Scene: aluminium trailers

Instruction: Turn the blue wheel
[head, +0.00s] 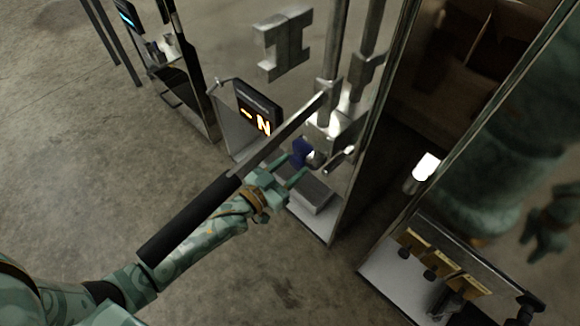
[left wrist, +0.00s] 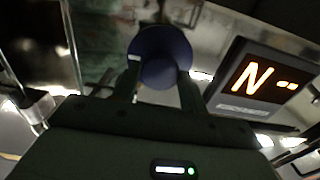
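The blue wheel (head: 302,150) is a small dark-blue knob low on the shiny metal panel, near the middle of the head view. In the left wrist view the blue wheel (left wrist: 160,50) is a round disc straight ahead. My left gripper (head: 294,168) is in front of it with its two fingers apart. In the left wrist view my left gripper (left wrist: 160,82) has its fingertips at the lower left and lower right edge of the wheel. I cannot tell if they touch it. My right gripper is not in view.
A long lever with a black grip (head: 188,220) slants past my left forearm up to the panel. A display showing N (head: 258,107) is left of the wheel. Metal rods and blocks (head: 283,45) stand out above. At the lower right are small black-handled valves (head: 440,265).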

